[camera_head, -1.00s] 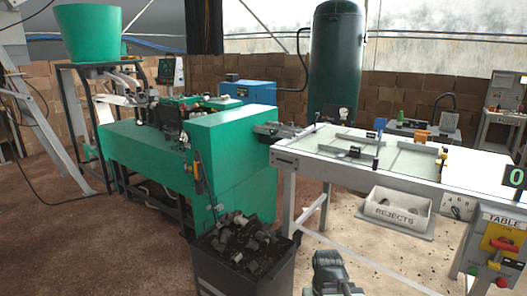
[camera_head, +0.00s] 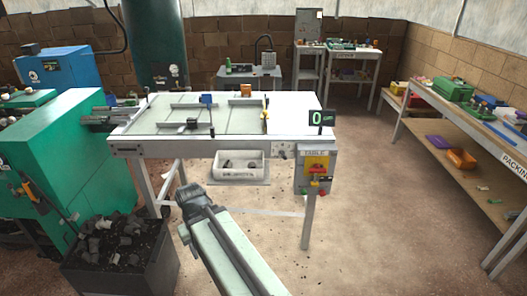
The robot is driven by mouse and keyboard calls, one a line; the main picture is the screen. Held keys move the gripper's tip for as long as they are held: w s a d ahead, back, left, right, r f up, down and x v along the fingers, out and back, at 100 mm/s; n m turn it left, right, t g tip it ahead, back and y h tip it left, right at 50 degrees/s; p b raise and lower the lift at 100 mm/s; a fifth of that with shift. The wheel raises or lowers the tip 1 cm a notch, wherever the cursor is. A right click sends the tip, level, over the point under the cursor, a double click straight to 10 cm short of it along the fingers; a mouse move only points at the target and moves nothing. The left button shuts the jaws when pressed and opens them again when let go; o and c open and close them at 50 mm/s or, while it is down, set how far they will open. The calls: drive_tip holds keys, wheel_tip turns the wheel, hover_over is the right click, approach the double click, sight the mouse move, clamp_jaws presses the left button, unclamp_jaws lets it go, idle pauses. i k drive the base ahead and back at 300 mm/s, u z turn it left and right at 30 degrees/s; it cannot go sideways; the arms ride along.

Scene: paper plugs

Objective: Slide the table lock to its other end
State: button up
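The white sorting table (camera_head: 125,132) stands ahead of me. A grey box (camera_head: 301,183) labelled TABLE hangs at its right front corner. The box carries a yellow plate (camera_head: 310,160) with a red handle (camera_head: 317,170) across it, and small red and green parts below. I cannot tell for sure which part is the table lock; the red handle on the yellow plate looks like a candidate. My gripper (camera_head: 188,192) is dark grey, at the end of my pale arm, low in front of the table and left of the box, touching nothing visible. Its fingers are too unclear to tell open from shut.
A REJECTS tray (camera_head: 247,172) sits under the table front. A black bin of dark scraps (camera_head: 113,262) stands front left beside the green machine (camera_head: 70,165). A packing bench (camera_head: 450,137) lies right. The floor (camera_head: 385,220) between table and bench is clear.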

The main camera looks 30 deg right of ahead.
sight(314, 183)
drive_tip(key=z, duration=1)
drive_tip(key=k, duration=1.35)
drive_tip(key=u, duration=0.25)
drive_tip(key=i, duration=1.8)
drive_tip(key=u, duration=0.75)
